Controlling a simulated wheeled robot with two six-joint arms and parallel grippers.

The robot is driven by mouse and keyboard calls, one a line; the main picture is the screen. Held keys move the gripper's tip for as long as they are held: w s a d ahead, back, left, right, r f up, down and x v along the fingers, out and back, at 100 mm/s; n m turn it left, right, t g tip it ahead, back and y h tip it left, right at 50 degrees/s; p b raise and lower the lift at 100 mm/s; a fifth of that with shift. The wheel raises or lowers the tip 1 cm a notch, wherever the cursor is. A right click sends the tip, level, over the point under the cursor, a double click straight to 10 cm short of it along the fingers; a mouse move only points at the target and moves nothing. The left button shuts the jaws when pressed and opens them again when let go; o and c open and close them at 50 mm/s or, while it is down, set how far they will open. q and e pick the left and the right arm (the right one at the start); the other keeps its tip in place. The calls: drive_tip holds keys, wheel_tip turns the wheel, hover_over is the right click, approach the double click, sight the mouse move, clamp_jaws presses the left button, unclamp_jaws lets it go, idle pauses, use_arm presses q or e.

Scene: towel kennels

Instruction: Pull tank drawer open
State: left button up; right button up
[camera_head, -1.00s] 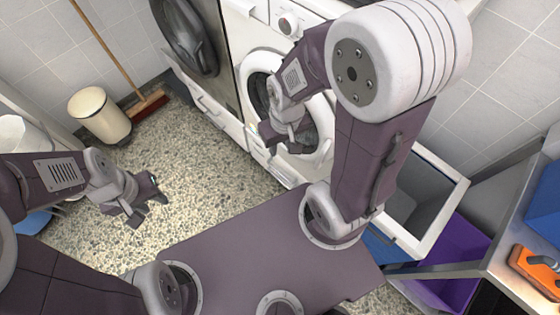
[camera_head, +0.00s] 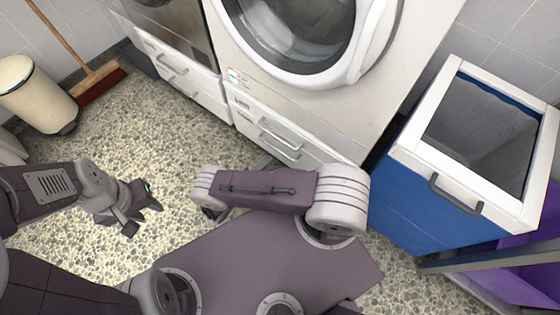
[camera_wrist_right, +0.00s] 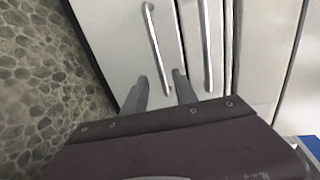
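The white front-loading machine (camera_head: 300,40) has two stacked drawers below its round door, both looking shut. Their bar handles are the upper handle (camera_head: 281,131) and the lower handle (camera_head: 279,151); I cannot tell which drawer is the tank drawer. In the right wrist view, my right gripper (camera_wrist_right: 160,77) is open at the drawer fronts. The lower handle (camera_wrist_right: 153,35) runs down toward the space between its fingers; contact is unclear. The upper handle (camera_wrist_right: 206,45) lies to the right. In the head view my right arm mostly hides this gripper. My left gripper (camera_head: 145,212) is open and empty above the floor.
A second machine with handled drawers (camera_head: 175,75) stands left. A cream bin (camera_head: 38,95) and a broom (camera_head: 95,80) are far left. Pebbled floor (camera_head: 150,140) is clear.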

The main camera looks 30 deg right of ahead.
sight(280, 151)
drive_tip(key=b+x, duration=0.1)
drive_tip(key=x, duration=0.8)
drive_tip(key=shift+b, duration=0.4)
clamp_jaws()
idle(0.9)
